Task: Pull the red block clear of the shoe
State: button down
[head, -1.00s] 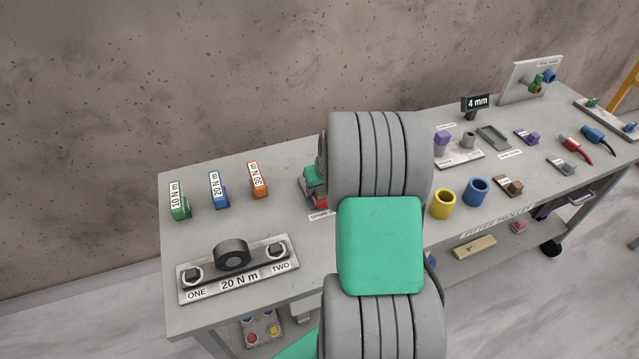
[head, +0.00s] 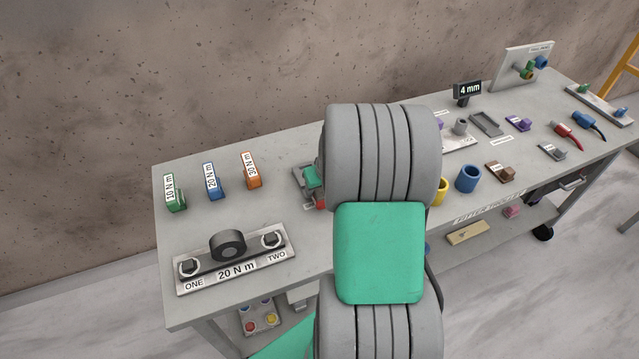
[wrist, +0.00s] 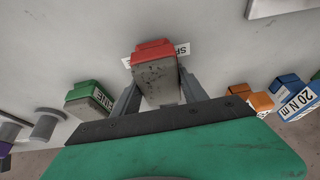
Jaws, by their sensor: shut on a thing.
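In the wrist view the red block (wrist: 153,48) shows a red end above a worn grey body. My gripper (wrist: 158,77) is shut on it, one finger on each side of the grey body. My gripper's end (head: 311,184) is partly hidden there by the large grey arm links. I cannot make out the shoe for certain in either view. A white label with lettering lies on the bench beyond the red end.
On the bench (head: 165,240), green (head: 175,193), blue (head: 211,181) and orange (head: 250,170) labelled blocks stand to the left. A 20 N m fixture (head: 236,262) lies in front. In the wrist view a green-ended block (wrist: 88,98) sits left of my fingers.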

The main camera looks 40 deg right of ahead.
aim_at(323, 191)
jog(key=r, duration=0.1)
jog(key=s+r+p, duration=0.1)
jog(key=s+p, duration=0.1)
jog(key=shift+s+a+r, duration=0.15)
jog(key=shift+a+r, duration=0.1)
jog(key=shift+r, duration=0.15)
jog(key=shift+s+a+r+p, duration=0.1)
jog(key=shift+s+r+p, duration=0.05)
jog(key=shift+s+p, duration=0.2)
